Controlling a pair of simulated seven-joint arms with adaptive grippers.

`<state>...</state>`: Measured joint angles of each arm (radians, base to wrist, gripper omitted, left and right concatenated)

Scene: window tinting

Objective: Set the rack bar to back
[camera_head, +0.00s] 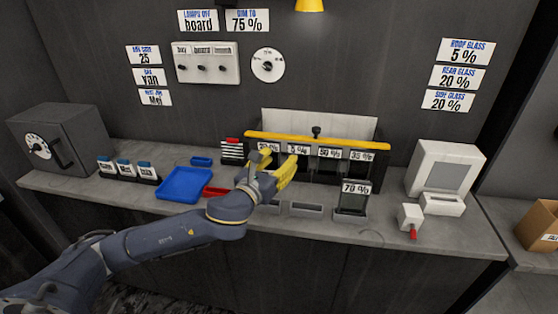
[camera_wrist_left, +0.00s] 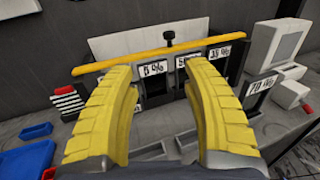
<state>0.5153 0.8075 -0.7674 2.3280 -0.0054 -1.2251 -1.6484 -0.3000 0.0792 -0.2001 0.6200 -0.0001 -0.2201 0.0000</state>
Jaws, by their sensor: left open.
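The yellow rack bar (camera_head: 345,142) runs across the front top of the film rack, over a row of percent labels. It also shows in the left wrist view (camera_wrist_left: 150,56), running behind my fingertips. A black knob (camera_head: 316,131) stands at the middle of the bar. A pale panel (camera_head: 340,122) rises behind the bar. My left gripper (camera_head: 281,163) is open and empty in front of the rack's left part, and hides some of it. In the left wrist view its two yellow fingers (camera_wrist_left: 158,78) are spread wide below the bar. I cannot tell the exact gap to it.
A 70 % film piece (camera_head: 352,198) stands in a holder before the rack's right end, beside empty trays (camera_head: 305,208). A blue tray (camera_head: 185,184) lies left of my gripper, and a grey safe (camera_head: 58,142) farther left. A white machine (camera_head: 444,172) stands right.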

